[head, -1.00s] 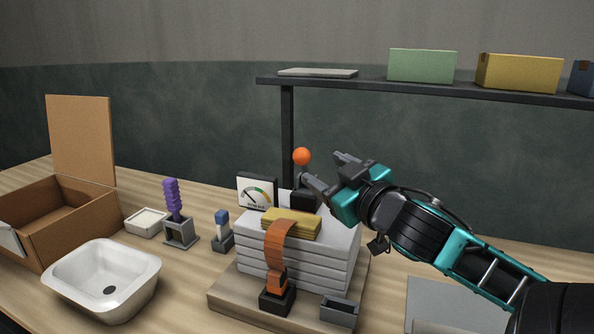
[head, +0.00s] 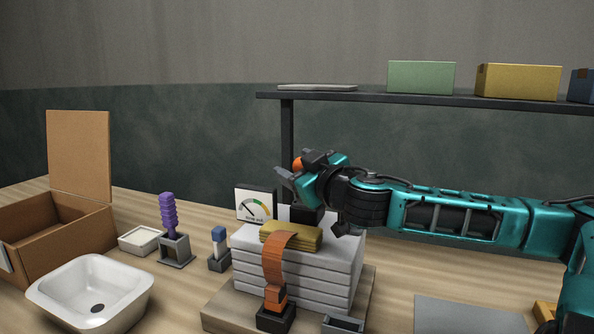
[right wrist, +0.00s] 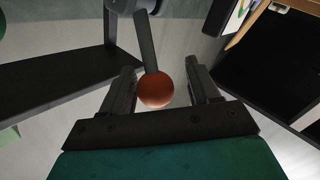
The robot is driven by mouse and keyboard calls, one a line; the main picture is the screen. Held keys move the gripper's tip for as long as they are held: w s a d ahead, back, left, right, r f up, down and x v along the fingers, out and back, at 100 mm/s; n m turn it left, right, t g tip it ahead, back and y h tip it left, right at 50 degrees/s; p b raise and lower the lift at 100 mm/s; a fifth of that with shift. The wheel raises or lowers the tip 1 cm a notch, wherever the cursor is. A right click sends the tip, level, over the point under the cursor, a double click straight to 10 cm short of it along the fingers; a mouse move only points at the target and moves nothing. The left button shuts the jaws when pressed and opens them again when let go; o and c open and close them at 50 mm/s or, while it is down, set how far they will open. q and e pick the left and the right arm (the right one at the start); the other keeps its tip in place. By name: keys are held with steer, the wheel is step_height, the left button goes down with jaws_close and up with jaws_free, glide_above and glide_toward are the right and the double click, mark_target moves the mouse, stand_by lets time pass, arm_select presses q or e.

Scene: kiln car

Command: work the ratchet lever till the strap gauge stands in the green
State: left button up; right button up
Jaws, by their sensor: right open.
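The ratchet lever ends in an orange ball knob (head: 297,164), mostly hidden behind my right gripper (head: 289,168) in the head view. In the right wrist view the knob (right wrist: 156,92) sits between the two open fingers of my right gripper (right wrist: 162,78), with a gap visible on each side. The dark lever bar (right wrist: 147,40) runs away from the knob. The strap gauge (head: 255,204) stands behind the stack; its needle points up-left, and its exact reading is too small to tell. The orange strap (head: 275,260) runs over a yellow pad (head: 303,237) on the white slabs (head: 300,275). My left gripper is out of view.
A shelf (head: 420,98) with boxes spans behind my right arm. Left of the stack stand a blue-topped tool holder (head: 219,258), a purple-handled tool (head: 169,215), a white basin (head: 70,270) and an open carton (head: 75,235). A grey mat (head: 465,315) lies at right.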

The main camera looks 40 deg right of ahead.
steer(key=shift+w+d+b, duration=0.3)
steer(key=shift+w+b, duration=0.2)
steer(key=shift+c, duration=0.2)
jaws_close()
stand_by(0.4)
